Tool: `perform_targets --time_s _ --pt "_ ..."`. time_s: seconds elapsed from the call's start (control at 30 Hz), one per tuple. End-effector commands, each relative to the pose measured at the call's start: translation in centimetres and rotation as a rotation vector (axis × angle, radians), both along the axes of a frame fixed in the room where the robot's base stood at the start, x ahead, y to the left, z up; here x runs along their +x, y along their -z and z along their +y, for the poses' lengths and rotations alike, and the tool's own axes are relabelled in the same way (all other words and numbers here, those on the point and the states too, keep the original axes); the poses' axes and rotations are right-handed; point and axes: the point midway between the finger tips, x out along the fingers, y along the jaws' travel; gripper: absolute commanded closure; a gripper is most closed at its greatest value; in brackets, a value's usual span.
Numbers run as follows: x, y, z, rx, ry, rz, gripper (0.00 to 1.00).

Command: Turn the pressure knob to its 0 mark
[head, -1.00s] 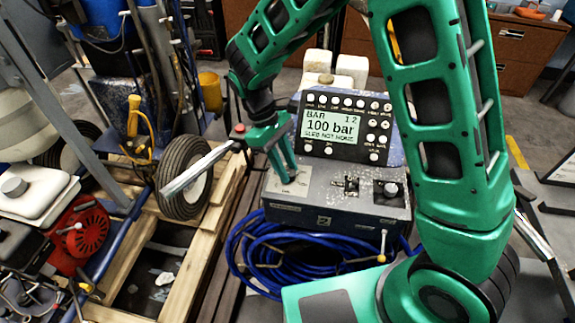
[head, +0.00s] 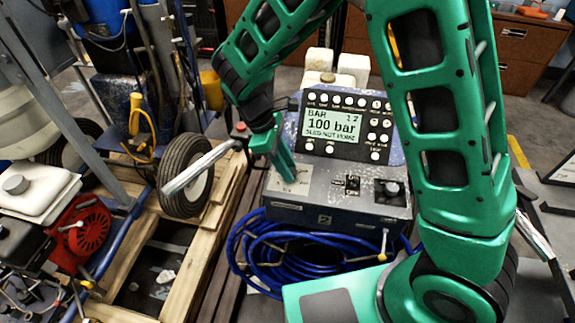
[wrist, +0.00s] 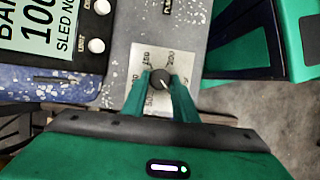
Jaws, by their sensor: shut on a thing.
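The pressure knob (wrist: 160,78) is a small dark round knob on a pale plate with printed marks (wrist: 140,62). My gripper (wrist: 160,82) is shut on it, one green finger on each side. A short light pointer line shows on the knob's face, towards its lower right in the wrist view. Marks like 150 and 200 show beyond the knob; I cannot make out the 0 mark. In the head view my gripper (head: 288,174) reaches down to the plate (head: 286,190), and its fingers hide the knob. The display (head: 331,125) reads 100 bar.
A silver lever (head: 198,168) stands left of my gripper. A blue hose (head: 262,245) coils below the box.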

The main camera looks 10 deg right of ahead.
Motion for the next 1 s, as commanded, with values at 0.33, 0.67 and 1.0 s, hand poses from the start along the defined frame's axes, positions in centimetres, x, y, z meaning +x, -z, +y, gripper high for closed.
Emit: perform_targets --time_s 0.33,0.67,1.0 --pt "0.0 0.0 -0.1 -0.001 0.001 0.001 0.55" --pt "0.2 -0.8 0.3 0.001 0.000 -0.001 0.55" --pt "1.0 -6.3 2.5 0.002 0.000 -0.002 0.55"
